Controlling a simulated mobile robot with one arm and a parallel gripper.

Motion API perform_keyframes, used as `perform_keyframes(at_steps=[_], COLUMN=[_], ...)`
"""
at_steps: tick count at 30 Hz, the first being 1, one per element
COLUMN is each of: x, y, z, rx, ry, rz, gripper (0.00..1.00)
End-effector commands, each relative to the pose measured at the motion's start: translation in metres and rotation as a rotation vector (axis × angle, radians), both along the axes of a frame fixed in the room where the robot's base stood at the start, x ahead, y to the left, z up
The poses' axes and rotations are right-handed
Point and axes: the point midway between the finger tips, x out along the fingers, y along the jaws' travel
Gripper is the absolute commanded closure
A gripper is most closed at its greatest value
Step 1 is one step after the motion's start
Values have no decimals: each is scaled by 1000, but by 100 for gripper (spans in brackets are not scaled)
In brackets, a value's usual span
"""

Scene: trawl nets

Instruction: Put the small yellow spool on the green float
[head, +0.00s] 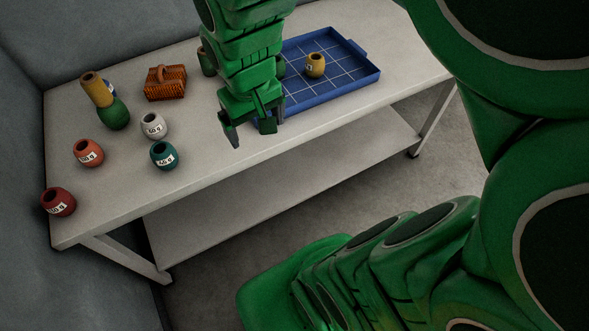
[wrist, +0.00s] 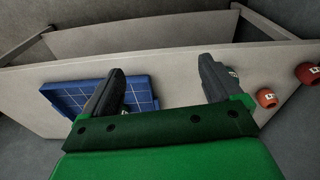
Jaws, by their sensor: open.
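A small yellow spool (head: 315,65) with a white label stands upright in the blue tray (head: 345,88). A taller ochre-yellow piece (head: 97,89) appears to rest on a rounded green piece (head: 115,115) at the table's left back; I cannot tell for certain whether this green piece is the green float. My gripper (head: 249,131) is open and empty above the table, left of the tray and apart from the yellow spool. In the wrist view its fingers (wrist: 159,82) are spread with nothing between them, and one finger covers part of the tray.
A white jar (head: 153,126), teal jar (head: 164,155), orange jar (head: 89,152) and dark red jar (head: 58,201) stand at the left. An orange basket (head: 165,83) is behind them. Dark green pieces (head: 207,62) are partly hidden by my arm. The table's front middle is clear.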

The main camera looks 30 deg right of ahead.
Motion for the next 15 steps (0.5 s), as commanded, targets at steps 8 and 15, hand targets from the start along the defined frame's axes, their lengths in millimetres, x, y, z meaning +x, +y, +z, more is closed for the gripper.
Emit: perform_keyframes(at_steps=[8, 15], x=[-103, -138], y=[-9, -8], z=[13, 17], rx=[17, 28], ry=[181, 248], rz=[-64, -80], gripper=[8, 8])
